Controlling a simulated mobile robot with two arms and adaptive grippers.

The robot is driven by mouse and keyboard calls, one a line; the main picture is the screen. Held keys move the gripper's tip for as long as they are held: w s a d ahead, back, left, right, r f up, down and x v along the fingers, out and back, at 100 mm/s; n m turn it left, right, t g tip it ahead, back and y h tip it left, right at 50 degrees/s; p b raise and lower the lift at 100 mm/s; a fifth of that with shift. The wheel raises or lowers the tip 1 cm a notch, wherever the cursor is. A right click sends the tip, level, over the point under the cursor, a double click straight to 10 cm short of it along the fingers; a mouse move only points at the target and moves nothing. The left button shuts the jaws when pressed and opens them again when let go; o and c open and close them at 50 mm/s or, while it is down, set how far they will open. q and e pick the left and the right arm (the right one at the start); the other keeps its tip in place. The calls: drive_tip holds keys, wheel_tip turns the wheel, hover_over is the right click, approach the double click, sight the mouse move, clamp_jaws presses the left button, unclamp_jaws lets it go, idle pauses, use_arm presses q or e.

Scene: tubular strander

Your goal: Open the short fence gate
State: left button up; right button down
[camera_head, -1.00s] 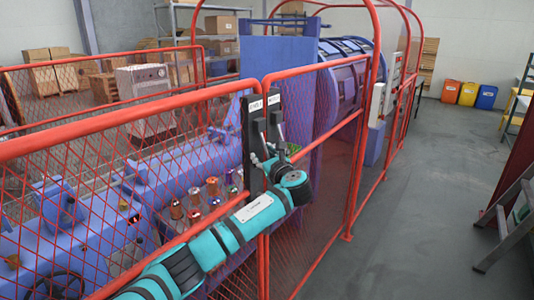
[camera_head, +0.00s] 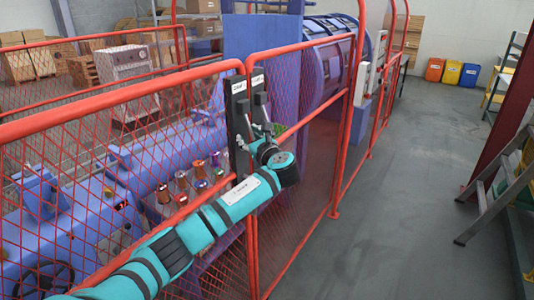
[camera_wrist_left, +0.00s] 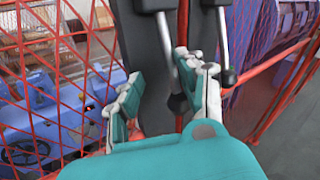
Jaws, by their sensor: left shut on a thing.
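Two red mesh fence panels meet at a post. The shorter panel (camera_head: 290,150) is to the right of it, the longer panel (camera_head: 90,170) to the left. Two upright black latch plates with small labels stand side by side at the joint: the left plate (camera_head: 238,108) and the right plate (camera_head: 259,98). My left gripper (camera_head: 258,138) is at their lower part. In the left wrist view, my left gripper (camera_wrist_left: 165,98) has its fingers around the black-tipped end of the left latch handle (camera_wrist_left: 166,45). A second handle (camera_wrist_left: 224,45) hangs free on the right. My right gripper is out of view.
Behind the fence is blue machinery (camera_head: 70,235) with a large blue drum (camera_head: 325,70). A stepladder (camera_head: 497,185) stands on the right. Grey floor (camera_head: 400,200) is open between fence and ladder. Coloured bins (camera_head: 451,72) stand far back.

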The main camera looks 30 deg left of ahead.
use_arm(q)
drive_tip(key=f+p+v, duration=0.1)
drive_tip(key=p+v, duration=0.9)
drive_tip(key=v, duration=0.9)
drive_tip(key=shift+s+p, duration=0.25)
drive_tip(key=shift+p, duration=0.05)
idle(0.7)
drive_tip(key=v, duration=1.2)
idle(0.3)
